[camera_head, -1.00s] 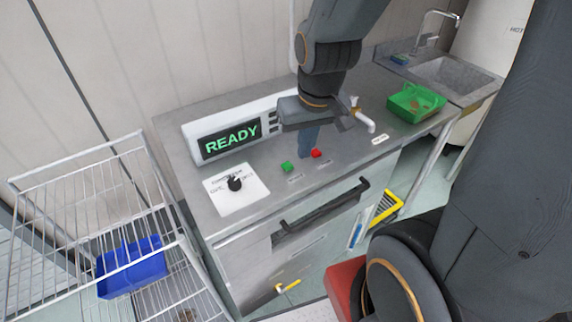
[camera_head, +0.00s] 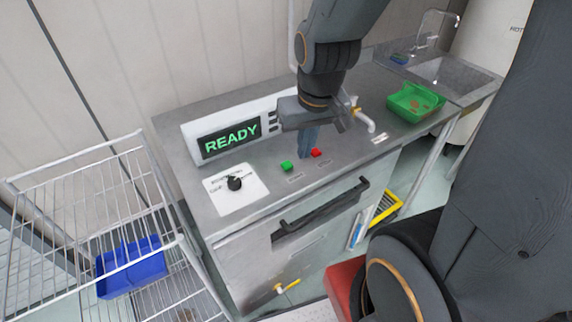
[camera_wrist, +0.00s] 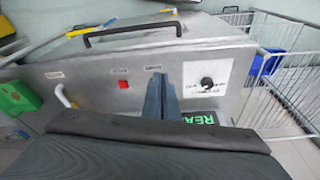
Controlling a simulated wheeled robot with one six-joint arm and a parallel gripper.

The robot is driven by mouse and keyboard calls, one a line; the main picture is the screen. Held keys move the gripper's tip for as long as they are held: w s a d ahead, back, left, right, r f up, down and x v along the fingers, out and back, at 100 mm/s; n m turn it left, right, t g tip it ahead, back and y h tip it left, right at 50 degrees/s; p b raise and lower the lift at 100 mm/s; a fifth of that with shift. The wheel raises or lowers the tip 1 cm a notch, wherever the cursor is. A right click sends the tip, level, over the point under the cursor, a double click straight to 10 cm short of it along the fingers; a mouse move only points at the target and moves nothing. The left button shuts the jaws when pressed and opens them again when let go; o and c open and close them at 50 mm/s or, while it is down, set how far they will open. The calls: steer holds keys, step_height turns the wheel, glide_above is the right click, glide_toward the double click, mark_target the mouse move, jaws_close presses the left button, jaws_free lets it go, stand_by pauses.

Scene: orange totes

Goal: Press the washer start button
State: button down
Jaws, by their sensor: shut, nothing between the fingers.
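The washer's steel top (camera_head: 250,186) carries a green button (camera_head: 286,166) and a red button (camera_head: 316,152) near its front edge, each with a small label. The display (camera_head: 231,138) reads READY in green. My gripper (camera_head: 303,156) is shut and empty, pointing down close behind the two buttons. In the wrist view, which looks from the opposite side, the shut fingers (camera_wrist: 158,76) reach just below a small label, and the red button (camera_wrist: 123,84) shows to their left. The green button is not visible there, apparently behind the fingers. Contact cannot be told.
A black knob (camera_head: 234,183) sits on a white panel at the left. A white tap (camera_head: 366,121) and a green tray (camera_head: 416,103) stand to the right. A black handle (camera_head: 322,209) crosses the front. A wire rack with a blue bin (camera_head: 132,267) stands at left.

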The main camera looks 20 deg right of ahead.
step_height(320, 180, down, 13)
steer(key=g+b, duration=0.1)
steer(key=b, duration=1)
steer(key=shift+w, duration=0.45)
